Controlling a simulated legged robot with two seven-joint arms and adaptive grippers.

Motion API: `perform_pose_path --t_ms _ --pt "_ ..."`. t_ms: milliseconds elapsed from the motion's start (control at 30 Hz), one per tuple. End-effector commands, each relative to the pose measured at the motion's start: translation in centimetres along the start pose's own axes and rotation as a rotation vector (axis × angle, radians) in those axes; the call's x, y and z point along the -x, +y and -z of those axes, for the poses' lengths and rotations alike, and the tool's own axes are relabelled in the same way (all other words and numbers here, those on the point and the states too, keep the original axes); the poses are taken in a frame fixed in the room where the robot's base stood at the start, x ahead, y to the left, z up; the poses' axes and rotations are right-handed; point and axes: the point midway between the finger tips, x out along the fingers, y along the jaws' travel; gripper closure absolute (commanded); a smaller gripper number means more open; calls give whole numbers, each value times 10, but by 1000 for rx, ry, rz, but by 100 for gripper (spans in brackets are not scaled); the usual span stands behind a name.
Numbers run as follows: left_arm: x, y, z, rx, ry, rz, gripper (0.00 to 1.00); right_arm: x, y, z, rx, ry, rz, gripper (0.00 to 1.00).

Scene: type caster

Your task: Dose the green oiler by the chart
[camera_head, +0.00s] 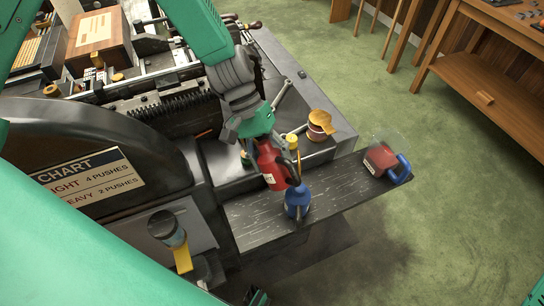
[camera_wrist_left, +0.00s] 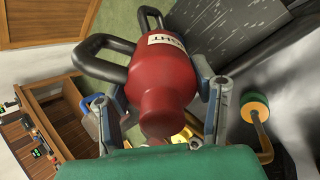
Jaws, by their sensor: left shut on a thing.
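My left gripper (camera_head: 262,140) is shut on a red can (camera_head: 271,168), held tilted above the machine's edge. In the left wrist view the fingers (camera_wrist_left: 168,98) flank the red can (camera_wrist_left: 165,75), which has black handles and a white label, only partly readable, apparently ending "HT". The chart (camera_head: 88,178) reads "4 pushes" for light and "2 pushes" for heavy. A small green piece (camera_head: 246,158) shows beside the gripper; I cannot tell whether it is the green oiler. My right gripper is not clearly visible.
A second red can (camera_head: 380,160) with a blue handle stands at the right end of the dark board (camera_head: 345,192). A dark cup (camera_head: 166,228) stands below the chart.

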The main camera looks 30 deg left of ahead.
Motion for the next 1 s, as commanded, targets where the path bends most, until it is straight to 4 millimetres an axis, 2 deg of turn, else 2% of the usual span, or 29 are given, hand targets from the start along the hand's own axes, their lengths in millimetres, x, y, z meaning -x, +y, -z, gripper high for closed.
perform_pose_path --t_ms 1000 --pt "-11 -6 5 1 0 -1 83 -8 0 0 0 0 0 60"
